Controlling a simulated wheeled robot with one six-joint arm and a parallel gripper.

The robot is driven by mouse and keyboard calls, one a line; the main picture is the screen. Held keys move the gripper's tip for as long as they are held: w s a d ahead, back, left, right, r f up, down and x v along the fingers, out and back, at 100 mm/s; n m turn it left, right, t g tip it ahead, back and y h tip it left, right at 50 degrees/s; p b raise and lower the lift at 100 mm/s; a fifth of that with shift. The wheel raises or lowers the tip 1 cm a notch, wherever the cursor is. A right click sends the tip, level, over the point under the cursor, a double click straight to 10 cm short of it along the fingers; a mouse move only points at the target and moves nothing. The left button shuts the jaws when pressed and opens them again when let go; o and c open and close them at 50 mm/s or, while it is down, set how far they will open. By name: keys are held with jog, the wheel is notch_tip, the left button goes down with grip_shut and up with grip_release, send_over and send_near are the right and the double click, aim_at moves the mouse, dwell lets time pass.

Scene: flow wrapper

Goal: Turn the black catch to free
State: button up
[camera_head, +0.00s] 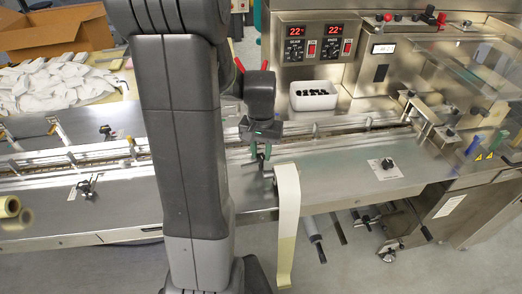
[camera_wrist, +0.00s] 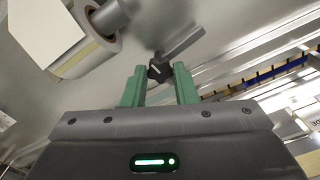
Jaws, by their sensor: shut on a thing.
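The black catch (camera_wrist: 158,71) shows in the wrist view between the two green fingertips of my gripper (camera_wrist: 160,76), with a grey bar (camera_wrist: 183,43) reaching up and right from it. My gripper is shut on the catch. In the head view my gripper (camera_head: 261,137) points down at the steel deck, left of the pale film strip. There the catch is small and partly hidden by the fingers, so its setting cannot be read.
The film strip (camera_head: 287,215) hangs over the deck's front edge; its roll (camera_wrist: 88,45) shows in the wrist view. A black knob (camera_head: 389,163) stands on the deck at right. A white bin (camera_head: 315,96) with black parts sits behind. Guide rails run behind my gripper.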

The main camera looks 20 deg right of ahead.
aim_at(261, 156)
jog(key=shift+m, duration=0.5)
jog(key=shift+r, duration=0.1)
jog(key=o, duration=1)
notch_tip(261, 156, up, 14)
jog(key=shift+f, duration=0.25)
